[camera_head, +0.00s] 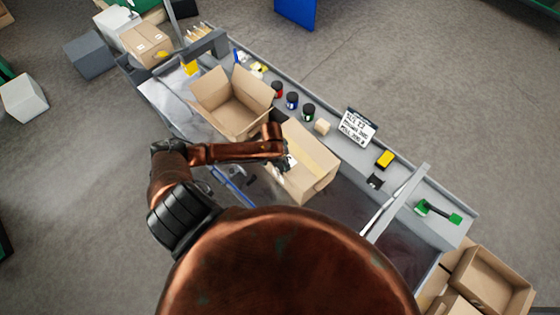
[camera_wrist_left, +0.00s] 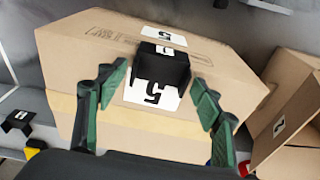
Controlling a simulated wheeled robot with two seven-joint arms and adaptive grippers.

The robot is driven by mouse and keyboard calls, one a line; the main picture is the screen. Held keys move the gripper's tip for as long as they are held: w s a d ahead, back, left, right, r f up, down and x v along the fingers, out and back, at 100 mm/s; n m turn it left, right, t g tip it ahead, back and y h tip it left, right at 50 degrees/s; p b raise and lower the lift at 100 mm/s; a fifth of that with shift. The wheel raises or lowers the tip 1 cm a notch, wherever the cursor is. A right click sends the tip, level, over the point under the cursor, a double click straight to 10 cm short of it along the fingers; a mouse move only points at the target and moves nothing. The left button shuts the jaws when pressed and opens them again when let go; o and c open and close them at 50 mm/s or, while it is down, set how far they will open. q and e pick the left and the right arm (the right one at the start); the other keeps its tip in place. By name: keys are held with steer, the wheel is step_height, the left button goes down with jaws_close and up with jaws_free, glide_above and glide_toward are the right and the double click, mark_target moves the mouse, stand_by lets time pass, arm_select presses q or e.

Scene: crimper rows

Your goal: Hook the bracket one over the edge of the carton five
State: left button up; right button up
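Carton five (camera_head: 318,172) is a closed brown box on the grey bench in the head view. In the left wrist view, carton five (camera_wrist_left: 95,60) fills the middle, with "5" labels on two faces. Bracket one (camera_wrist_left: 163,68) is black with a white "1" label and sits against the carton between these labels, apparently at an edge. I cannot tell whether it hooks over fully. My left gripper (camera_head: 284,160) is over the carton's left side. In the wrist view its green-padded fingers (camera_wrist_left: 163,85) stand apart on either side of bracket one, with gaps showing. My right gripper is out of view.
An open carton (camera_head: 232,108) stands just left of carton five. Another black bracket (camera_head: 375,181) lies to the right, near a yellow-black item (camera_head: 385,159). A sign (camera_head: 357,126), small jars (camera_head: 292,101) and a wooden block (camera_head: 322,127) line the back.

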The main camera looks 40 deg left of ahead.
arm_select(q)
steer(key=shift+o, duration=0.9)
steer(key=shift+r, duration=0.1)
step_height(320, 180, up, 12)
steer(key=s, duration=0.1)
steer(key=shift+s+a, duration=0.15)
steer(key=shift+s, duration=0.25)
